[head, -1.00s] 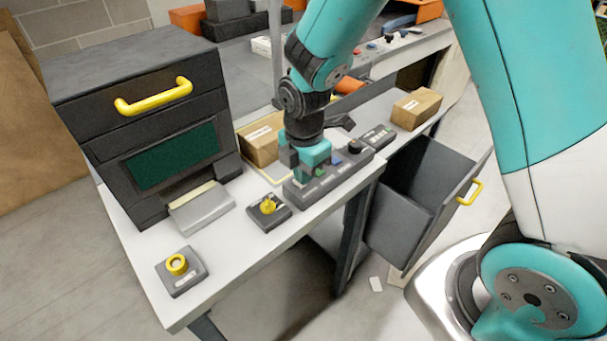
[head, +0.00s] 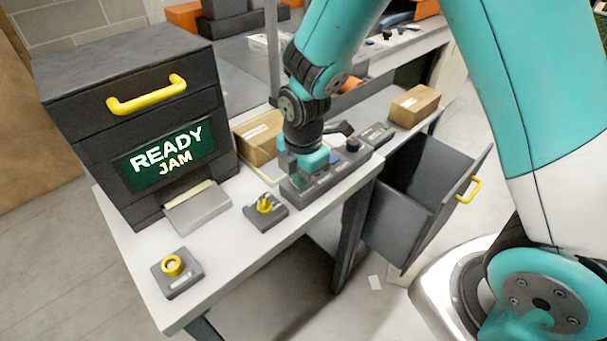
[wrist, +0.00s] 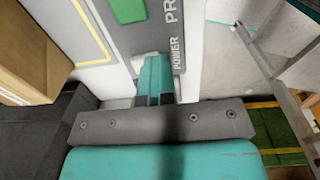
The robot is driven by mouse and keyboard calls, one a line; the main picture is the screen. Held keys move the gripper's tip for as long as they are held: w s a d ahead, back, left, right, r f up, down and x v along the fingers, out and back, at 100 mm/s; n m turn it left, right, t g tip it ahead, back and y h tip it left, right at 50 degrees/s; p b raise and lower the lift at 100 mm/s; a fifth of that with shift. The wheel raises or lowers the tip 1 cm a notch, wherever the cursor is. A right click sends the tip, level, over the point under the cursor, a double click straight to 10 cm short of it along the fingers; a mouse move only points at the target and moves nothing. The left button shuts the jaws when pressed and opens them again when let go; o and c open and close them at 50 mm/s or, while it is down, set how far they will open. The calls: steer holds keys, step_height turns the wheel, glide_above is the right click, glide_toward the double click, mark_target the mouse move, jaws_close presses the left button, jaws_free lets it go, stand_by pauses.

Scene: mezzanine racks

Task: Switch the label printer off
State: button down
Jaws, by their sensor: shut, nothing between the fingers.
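The label printer (head: 160,110) is a dark box with a yellow handle at the left of the bench in the head view. Its screen (head: 168,150) is lit and reads READY and JAM. A grey control panel (head: 325,182) lies to its right. In the wrist view the panel (wrist: 186,20) carries the word POWER and a green button (wrist: 128,9). My gripper (head: 297,184) is shut and empty, pointing down at the panel's near left end. Its fingertips (wrist: 153,80) are beside the POWER label and hide what lies beneath them. I cannot tell whether they touch it.
A box with a yellow knob (head: 265,205) and another with a yellow ring (head: 173,268) sit on the bench (head: 220,255). Cardboard boxes stand behind (head: 260,138) and at the right (head: 414,104) of my gripper. An open drawer (head: 425,185) juts out at the right.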

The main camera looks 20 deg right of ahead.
steer(key=shift+w+a+r+p, duration=0.3)
steer(key=shift+w+a+p, duration=0.1)
steer(key=shift+w, duration=0.25)
step_height(320, 180, up, 5)
steer(key=p, duration=0.4)
steer(key=shift+f, duration=0.1)
step_height(320, 180, up, 9)
steer(key=b, duration=0.1)
steer(key=shift+s+b, duration=0.2)
steer(key=shift+b, duration=0.15)
steer(key=shift+d, duration=0.2)
